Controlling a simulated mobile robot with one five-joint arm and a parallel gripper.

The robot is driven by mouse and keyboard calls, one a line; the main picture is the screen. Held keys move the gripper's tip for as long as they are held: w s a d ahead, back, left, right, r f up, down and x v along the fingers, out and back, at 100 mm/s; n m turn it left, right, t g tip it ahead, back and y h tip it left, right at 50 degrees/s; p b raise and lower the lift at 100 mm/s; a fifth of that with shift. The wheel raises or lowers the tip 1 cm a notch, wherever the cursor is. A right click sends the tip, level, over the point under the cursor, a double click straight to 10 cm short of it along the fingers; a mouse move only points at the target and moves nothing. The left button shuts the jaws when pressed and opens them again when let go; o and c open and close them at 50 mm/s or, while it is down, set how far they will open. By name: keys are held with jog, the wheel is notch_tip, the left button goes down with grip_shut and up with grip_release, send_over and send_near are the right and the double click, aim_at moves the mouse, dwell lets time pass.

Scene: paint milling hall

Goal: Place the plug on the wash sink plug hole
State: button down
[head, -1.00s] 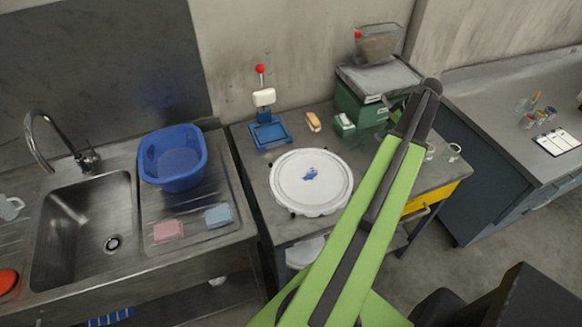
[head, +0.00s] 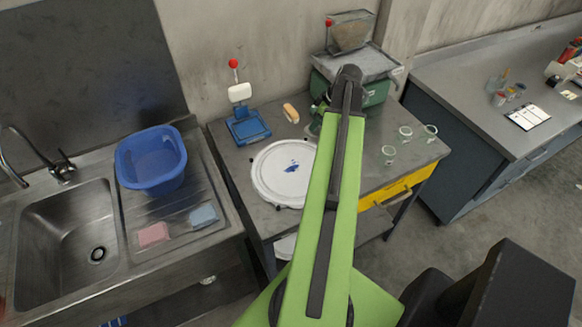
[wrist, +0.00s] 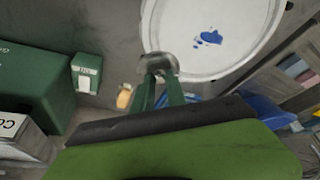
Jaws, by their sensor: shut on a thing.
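In the wrist view my gripper (wrist: 160,88) is shut on a grey, metallic-looking plug (wrist: 157,64), held at the tips of its green fingers. In the head view my arm hides most of the gripper, and I cannot make out the plug there. The steel wash sink (head: 45,225) is at the far left of the head view. Its dark round plug hole (head: 98,254) is open to view in the basin floor. My gripper is well to the right of the sink, over the back of the workbench.
A blue tub (head: 150,160), a pink sponge (head: 153,234) and a blue sponge (head: 203,216) are on the drainboard. A white round lid (head: 275,175), a blue dispenser (head: 247,125) and several glass jars (head: 404,132) are on the bench. A green machine (head: 375,93) stands behind.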

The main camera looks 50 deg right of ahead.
jog(key=shift+w+d+f, duration=0.15)
jog(key=shift+w+f, duration=0.15)
jog(key=w+f+b, duration=0.2)
jog(key=w, duration=0.1)
jog(key=w+d+f+b, duration=0.1)
jog(key=w+f+b, duration=0.1)
jog(key=w, duration=0.2)
jog(key=w+d+f+b, duration=0.1)
jog(key=w+f+b, duration=0.1)
jog(key=w+b, duration=0.1)
jog(key=shift+w+f, duration=0.3)
jog(key=shift+w, duration=0.15)
notch_tip(320, 180, down, 4)
jog(key=b, duration=0.4)
jog(key=shift+f, duration=0.15)
jog(key=shift+r, duration=0.25)
jog(key=shift+f, duration=0.2)
jog(key=c, duration=1.3)
grip_release()
jog(key=shift+c, duration=0.2)
